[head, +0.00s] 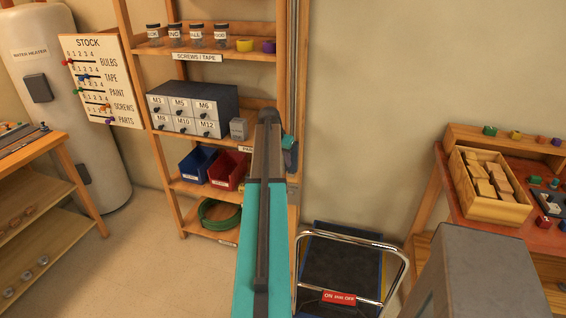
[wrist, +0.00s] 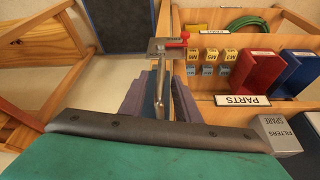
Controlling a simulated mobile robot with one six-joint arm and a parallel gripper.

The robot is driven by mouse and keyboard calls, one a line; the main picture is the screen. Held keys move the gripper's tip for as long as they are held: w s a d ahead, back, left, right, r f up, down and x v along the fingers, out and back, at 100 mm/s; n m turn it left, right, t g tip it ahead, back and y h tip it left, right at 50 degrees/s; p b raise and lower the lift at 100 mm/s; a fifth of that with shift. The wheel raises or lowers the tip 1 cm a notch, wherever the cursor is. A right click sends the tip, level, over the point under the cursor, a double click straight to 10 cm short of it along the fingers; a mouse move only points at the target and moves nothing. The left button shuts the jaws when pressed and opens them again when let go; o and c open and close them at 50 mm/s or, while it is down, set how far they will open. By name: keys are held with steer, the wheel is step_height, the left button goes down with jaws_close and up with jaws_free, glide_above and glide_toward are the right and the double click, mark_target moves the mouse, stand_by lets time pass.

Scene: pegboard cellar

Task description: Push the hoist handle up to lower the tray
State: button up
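My gripper (wrist: 162,96) shows in the wrist view as two grey-purple fingers, apart, on either side of a thin metal rod. In the head view my arm hides most of the gripper. A dark and teal end (head: 289,143) shows beside the vertical metal rail (head: 291,60) on the shelf's right post. I cannot make out the hoist tray.
The wooden shelf (head: 225,28) holds jars, a grey drawer cabinet (head: 193,107) and blue and red bins (head: 226,169). A folded-step stool (head: 345,266) stands below right. A workbench with a wooden block crate (head: 485,208) is at right. The wall beyond the rail is bare.

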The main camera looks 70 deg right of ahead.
steer(key=shift+x, duration=1.15)
